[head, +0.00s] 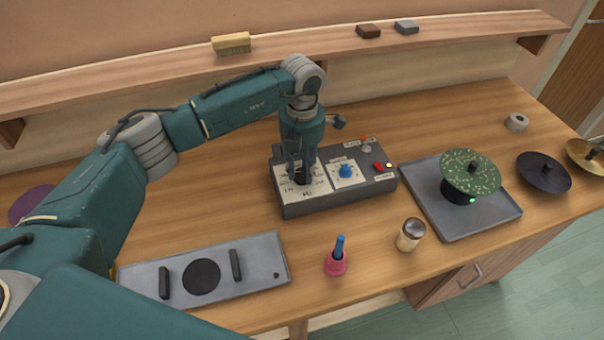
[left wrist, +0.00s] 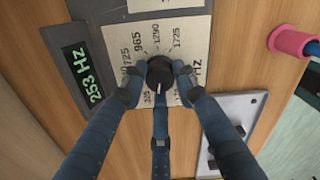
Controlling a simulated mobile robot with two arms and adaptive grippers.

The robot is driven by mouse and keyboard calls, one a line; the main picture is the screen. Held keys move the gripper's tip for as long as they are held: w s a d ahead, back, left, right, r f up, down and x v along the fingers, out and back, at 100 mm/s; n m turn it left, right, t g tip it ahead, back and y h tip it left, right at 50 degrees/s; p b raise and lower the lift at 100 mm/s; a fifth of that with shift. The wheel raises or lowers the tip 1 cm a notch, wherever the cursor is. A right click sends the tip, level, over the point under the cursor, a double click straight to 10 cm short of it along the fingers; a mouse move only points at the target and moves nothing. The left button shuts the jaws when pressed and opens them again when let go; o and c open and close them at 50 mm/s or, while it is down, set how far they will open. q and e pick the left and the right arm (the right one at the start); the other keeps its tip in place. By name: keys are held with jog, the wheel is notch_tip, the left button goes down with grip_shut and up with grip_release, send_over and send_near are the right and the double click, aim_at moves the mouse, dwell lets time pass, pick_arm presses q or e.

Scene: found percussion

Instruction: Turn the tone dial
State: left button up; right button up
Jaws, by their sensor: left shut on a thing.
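The tone dial is a black knob (left wrist: 160,72) on a cream card printed with numbers and "Hz" on a grey control box (head: 336,202). A white pointer line shows on the knob in the left wrist view. A small green display (left wrist: 88,75) beside the card reads 253 Hz. My left gripper (head: 300,175) comes down from above onto the dial, and its fingers are shut around the knob. In the head view the fingers hide most of the knob. My right gripper is not in view.
The box also has a blue knob (head: 347,171), a red button (head: 379,167) and an orange-tipped switch (head: 366,141). A grey tray with a green speckled disc (head: 470,171) stands right.

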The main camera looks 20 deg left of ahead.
aim_at(302, 171)
pick_arm(q)
jog(key=shift+f+m+b, duration=0.1)
jog(key=shift+m+b, duration=0.9)
jog(key=shift+b, duration=0.1)
jog(key=shift+m+b, duration=0.7)
jog(key=shift+m, duration=0.1)
jog(key=shift+r, duration=0.2)
jog(key=o, duration=1.2)
jog(key=shift+c, duration=0.2)
notch_tip(302, 171, up, 12)
